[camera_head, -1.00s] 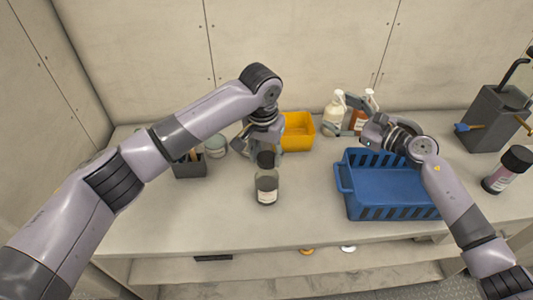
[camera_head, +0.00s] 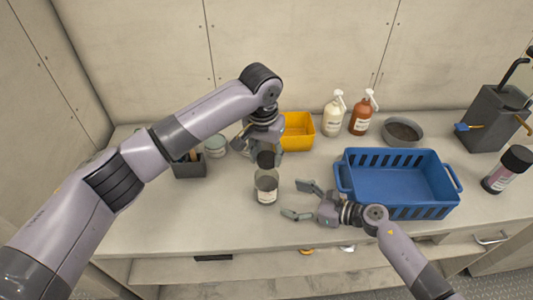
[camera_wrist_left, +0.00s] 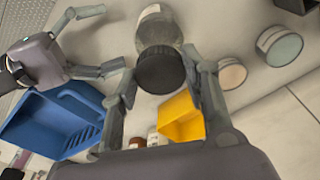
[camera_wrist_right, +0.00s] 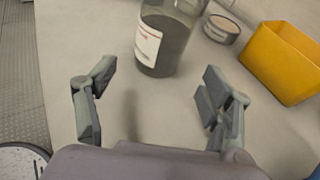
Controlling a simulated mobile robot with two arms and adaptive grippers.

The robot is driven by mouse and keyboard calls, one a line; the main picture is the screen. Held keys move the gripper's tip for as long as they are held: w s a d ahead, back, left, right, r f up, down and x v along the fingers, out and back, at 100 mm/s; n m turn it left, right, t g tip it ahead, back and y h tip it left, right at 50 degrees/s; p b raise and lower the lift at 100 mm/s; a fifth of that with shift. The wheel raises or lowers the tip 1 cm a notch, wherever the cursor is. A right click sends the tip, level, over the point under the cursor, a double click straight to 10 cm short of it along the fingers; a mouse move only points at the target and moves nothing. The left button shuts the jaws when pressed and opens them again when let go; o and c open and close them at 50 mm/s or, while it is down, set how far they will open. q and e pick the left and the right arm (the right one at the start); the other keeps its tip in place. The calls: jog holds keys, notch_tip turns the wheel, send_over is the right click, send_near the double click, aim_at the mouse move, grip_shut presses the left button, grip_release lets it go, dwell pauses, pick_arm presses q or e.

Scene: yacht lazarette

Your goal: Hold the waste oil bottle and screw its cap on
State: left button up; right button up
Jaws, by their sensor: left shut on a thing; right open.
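The waste oil bottle (camera_head: 267,188), a dark clear bottle with a white label, stands upright on the worktop; it also shows in the right wrist view (camera_wrist_right: 168,40). My left gripper (camera_head: 264,148) points down over it, shut on the black cap (camera_wrist_left: 160,70), which is at the bottle's top. Whether the cap is seated on the threads cannot be told. My right gripper (camera_head: 294,198) is low, right of the bottle, open and empty, with its fingers (camera_wrist_right: 156,80) pointing toward the bottle and a gap between them and it.
A blue crate (camera_head: 398,212) stands to the right, near my right arm. A yellow bin (camera_head: 299,145), two pump bottles (camera_head: 333,118), (camera_head: 361,117) and a grey bowl (camera_head: 420,133) are behind. A dark caddy (camera_head: 190,168) and round tins (camera_head: 216,147) are left. The worktop front is clear.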

aim_at(277, 194)
jog(key=x, duration=0.8)
jog(key=shift+w+a+f, duration=0.1)
jog(key=shift+w+a, duration=0.1)
jog(key=shift+a, duration=0.05)
jog(key=shift+c, duration=0.4)
jog(key=c, duration=0.8)
jog(key=shift+c, duration=0.2)
